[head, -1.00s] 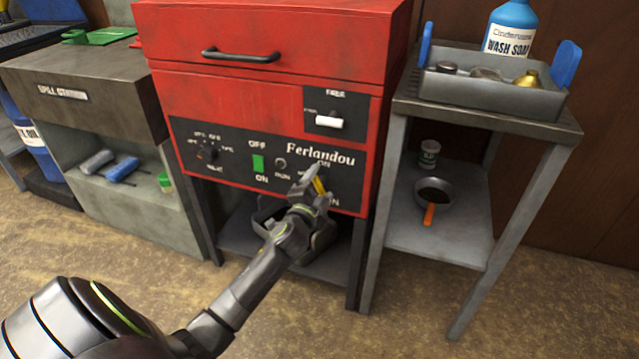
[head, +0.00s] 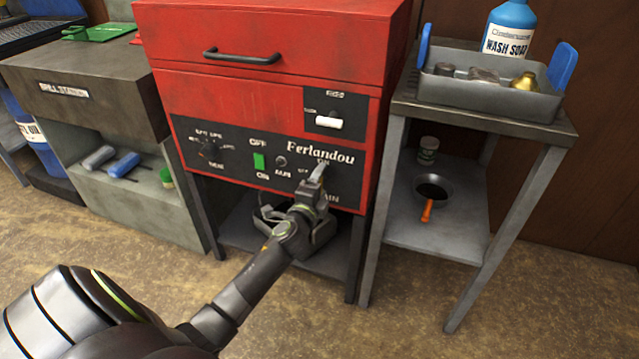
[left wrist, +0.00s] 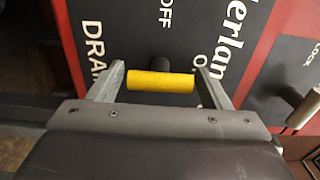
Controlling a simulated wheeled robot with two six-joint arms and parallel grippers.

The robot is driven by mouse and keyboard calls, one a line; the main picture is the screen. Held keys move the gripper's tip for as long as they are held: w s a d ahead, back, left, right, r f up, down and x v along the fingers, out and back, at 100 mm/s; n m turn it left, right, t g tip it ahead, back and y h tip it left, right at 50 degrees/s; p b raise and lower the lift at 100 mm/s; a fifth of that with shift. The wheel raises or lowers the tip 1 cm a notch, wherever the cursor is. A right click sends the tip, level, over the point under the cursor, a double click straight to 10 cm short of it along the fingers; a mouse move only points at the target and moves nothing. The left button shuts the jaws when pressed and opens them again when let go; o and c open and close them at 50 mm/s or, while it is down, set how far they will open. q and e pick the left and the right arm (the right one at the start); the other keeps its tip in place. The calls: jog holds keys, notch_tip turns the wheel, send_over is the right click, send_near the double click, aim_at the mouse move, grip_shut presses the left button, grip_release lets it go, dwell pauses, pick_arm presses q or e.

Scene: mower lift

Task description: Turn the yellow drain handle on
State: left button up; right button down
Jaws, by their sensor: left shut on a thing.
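The yellow drain handle (left wrist: 160,82) shows in the left wrist view between my two fingers, in front of a dark round stem on the black panel. It lies along the line between the DRAIN lettering and the ON lettering, with OFF off to its side. My left gripper (left wrist: 160,88) is shut on it, a finger at each end. In the head view my left gripper (head: 318,178) is at the lower right of the control panel (head: 230,158) and hides the handle. My right gripper is not in view.
The panel belongs to a red cabinet (head: 265,92) with a white lever (head: 329,122) and a green switch (head: 259,161). A grey side table (head: 560,132) with a tray (head: 490,98) stands to the right, and a grey cabinet (head: 80,110) to the left.

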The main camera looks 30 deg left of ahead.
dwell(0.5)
pick_arm(q)
jog(key=o, duration=0.9)
jog(key=p+v, duration=0.1)
jog(key=v, duration=1.6)
jog(key=shift+s+d, duration=0.2)
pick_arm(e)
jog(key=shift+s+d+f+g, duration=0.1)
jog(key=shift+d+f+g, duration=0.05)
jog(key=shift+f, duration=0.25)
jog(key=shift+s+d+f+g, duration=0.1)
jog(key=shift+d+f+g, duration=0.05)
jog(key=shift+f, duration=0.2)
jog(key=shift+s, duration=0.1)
